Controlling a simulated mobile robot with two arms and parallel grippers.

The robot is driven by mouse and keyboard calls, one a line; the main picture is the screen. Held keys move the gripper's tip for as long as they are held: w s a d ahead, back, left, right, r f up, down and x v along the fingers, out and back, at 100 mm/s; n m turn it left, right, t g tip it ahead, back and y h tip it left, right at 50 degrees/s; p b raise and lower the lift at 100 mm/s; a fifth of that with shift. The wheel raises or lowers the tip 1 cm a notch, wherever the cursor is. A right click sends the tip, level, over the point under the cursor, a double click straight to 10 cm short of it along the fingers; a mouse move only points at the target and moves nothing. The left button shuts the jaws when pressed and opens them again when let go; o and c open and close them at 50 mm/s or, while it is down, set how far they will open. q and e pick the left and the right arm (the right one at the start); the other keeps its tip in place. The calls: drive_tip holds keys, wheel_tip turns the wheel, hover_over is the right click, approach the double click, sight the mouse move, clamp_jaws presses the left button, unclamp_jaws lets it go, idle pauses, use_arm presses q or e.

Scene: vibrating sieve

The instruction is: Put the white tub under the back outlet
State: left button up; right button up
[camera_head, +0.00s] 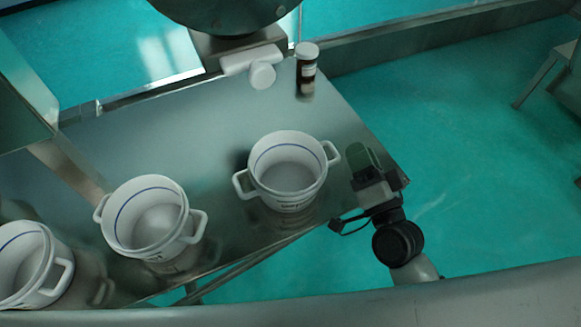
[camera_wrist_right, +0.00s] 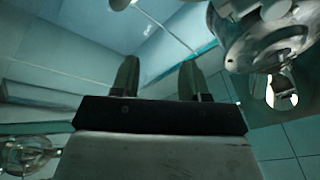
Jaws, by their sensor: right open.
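Three white tubs with side handles and a blue line inside stand upright on the steel table (camera_head: 210,125) in the head view. One tub (camera_head: 287,175) is nearest the right end, another tub (camera_head: 150,220) is in the middle, and a third (camera_head: 22,265) is cut by the left edge. A white outlet piece (camera_head: 262,75) projects from under the round metal sieve (camera_head: 225,12), with no tub below it. My right gripper (camera_head: 364,158) is just right of the nearest tub's handle, apart from it. In the right wrist view its fingers (camera_wrist_right: 158,78) are open and empty. My left gripper is out of view.
A small brown bottle with a white cap (camera_head: 306,70) stands near the table's back edge, right of the outlet piece. The tabletop between the tubs and the outlet is clear. A metal rail (camera_head: 440,35) runs behind at the right.

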sight(338, 157)
drive_tip(key=s+f+m+g, duration=0.2)
drive_tip(key=f+m, duration=0.1)
drive_tip(key=s+f+m+g, duration=0.1)
drive_tip(key=f, duration=0.1)
drive_tip(key=shift+s+a+y, duration=0.2)
drive_tip(key=shift+s+y, duration=0.1)
drive_tip(key=shift+w+a+m+p, duration=0.1)
drive_tip(key=shift+w+m+p, duration=0.2)
drive_tip(key=shift+p, duration=0.1)
drive_tip(key=x, duration=0.2)
drive_tip(key=p+x, duration=0.1)
drive_tip(key=x, duration=0.1)
drive_tip(key=shift+w+a+f, duration=0.15)
drive_tip(key=shift+w+f, duration=0.05)
drive_tip(key=shift+w, duration=0.1)
drive_tip(key=p+x, duration=0.2)
drive_tip(key=x, duration=0.2)
drive_tip(key=shift+w+a, duration=0.1)
drive_tip(key=shift+w, duration=0.3)
drive_tip(key=shift+w+a+f, duration=0.1)
drive_tip(key=shift+w+f, duration=0.05)
drive_tip(key=shift+w, duration=0.2)
drive_tip(key=shift+s, duration=0.15)
drive_tip(key=shift+c, duration=0.3)
clamp_jaws()
